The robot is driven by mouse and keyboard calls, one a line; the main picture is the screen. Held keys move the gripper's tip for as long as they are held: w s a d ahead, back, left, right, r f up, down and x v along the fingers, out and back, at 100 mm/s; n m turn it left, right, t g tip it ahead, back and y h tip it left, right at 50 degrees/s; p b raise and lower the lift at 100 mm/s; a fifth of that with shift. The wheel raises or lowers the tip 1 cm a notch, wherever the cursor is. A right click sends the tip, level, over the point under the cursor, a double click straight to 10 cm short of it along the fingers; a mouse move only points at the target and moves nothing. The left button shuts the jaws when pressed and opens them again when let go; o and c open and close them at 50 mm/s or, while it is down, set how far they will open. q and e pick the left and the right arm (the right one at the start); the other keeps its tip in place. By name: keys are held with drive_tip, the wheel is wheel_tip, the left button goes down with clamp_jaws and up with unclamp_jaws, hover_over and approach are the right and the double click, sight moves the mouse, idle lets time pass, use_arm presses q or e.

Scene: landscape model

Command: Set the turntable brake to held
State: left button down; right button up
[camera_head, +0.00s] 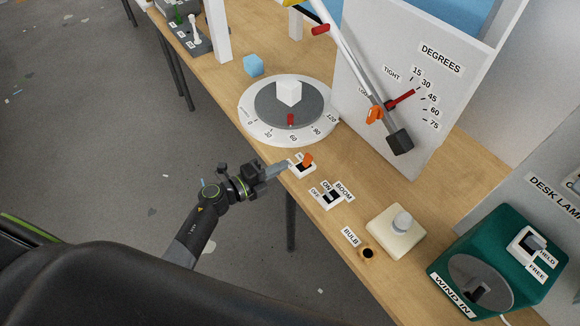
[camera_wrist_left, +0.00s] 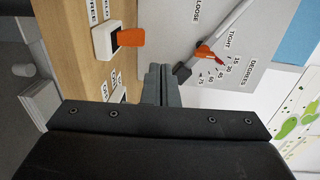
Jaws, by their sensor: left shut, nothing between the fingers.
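The turntable brake is a small white switch with an orange lever (camera_head: 308,159) at the front edge of the turntable. In the left wrist view its orange lever (camera_wrist_left: 131,37) sticks out to the right of its white base (camera_wrist_left: 103,43). A label reading FREE is partly visible above the base there. The turntable (camera_head: 262,107) is a grey disc on a white dial, with a white cube and a red pointer on it. My left gripper (camera_head: 287,165) is shut and empty, just left of the brake; its fingers (camera_wrist_left: 161,72) show below and right of the lever in the wrist view. My right gripper is out of view.
To the right are a BOOM switch (camera_head: 331,197), a cream block with a bulb (camera_head: 397,225), a BULB hole (camera_head: 367,253) and a green WIND IN box (camera_head: 505,235) with its own HELD/FREE switch. A grey DEGREES panel (camera_head: 372,60) with a white boom stands behind.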

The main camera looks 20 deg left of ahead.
use_arm(q)
drive_tip(key=s+a+r, duration=0.2)
drive_tip(key=s+a, duration=0.2)
drive_tip(key=shift+r, duration=0.15)
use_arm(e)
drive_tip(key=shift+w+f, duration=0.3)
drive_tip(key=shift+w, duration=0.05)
use_arm(q)
drive_tip(key=shift+s+a, duration=0.1)
drive_tip(key=shift+s, duration=0.05)
